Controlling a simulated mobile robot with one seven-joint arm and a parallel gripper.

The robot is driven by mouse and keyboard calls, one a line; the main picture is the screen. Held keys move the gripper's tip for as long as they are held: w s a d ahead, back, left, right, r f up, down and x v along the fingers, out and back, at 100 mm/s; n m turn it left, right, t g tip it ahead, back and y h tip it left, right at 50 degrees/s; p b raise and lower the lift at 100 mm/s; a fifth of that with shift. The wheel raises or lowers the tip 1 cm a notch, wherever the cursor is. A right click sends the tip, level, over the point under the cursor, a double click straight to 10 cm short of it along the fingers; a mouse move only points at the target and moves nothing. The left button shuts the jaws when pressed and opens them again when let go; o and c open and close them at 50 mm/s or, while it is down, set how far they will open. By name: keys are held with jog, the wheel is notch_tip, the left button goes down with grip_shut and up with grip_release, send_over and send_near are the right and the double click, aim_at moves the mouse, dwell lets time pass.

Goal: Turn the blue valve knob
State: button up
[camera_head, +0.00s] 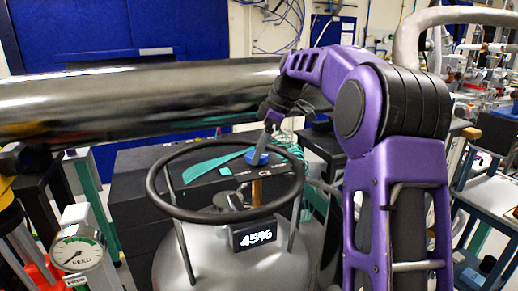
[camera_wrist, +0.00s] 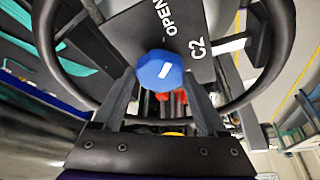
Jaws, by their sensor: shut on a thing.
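The blue valve knob (camera_wrist: 160,71) has a white mark on its top and sits close to a black plate (camera_wrist: 188,38) reading "OPEN" and "C2". In the head view the knob (camera_head: 256,157) stands on a brass-coloured stem inside the ring on top of a grey tank. My gripper (camera_wrist: 161,88) has one finger on each side of the knob, shut on it. In the head view my gripper (camera_head: 263,148) reaches down to the knob from above, and its fingers partly hide it.
A black ring handle (camera_head: 165,205) circles the knob above the grey tank (camera_head: 205,262), which bears a "45%" display (camera_head: 252,236). A large shiny pipe (camera_head: 130,98) runs behind. A gauge marked "FEED" (camera_head: 77,253) stands at the left.

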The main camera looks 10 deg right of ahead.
jog(key=shift+w+n+g, duration=0.1)
jog(key=shift+n+g, duration=0.3)
jog(key=shift+n, duration=0.7)
jog(key=o, duration=1.3)
jog(key=shift+r, duration=0.1)
jog(key=v, duration=1.1)
jog(key=shift+d+r, duration=0.25)
jog(key=shift+r, duration=0.1)
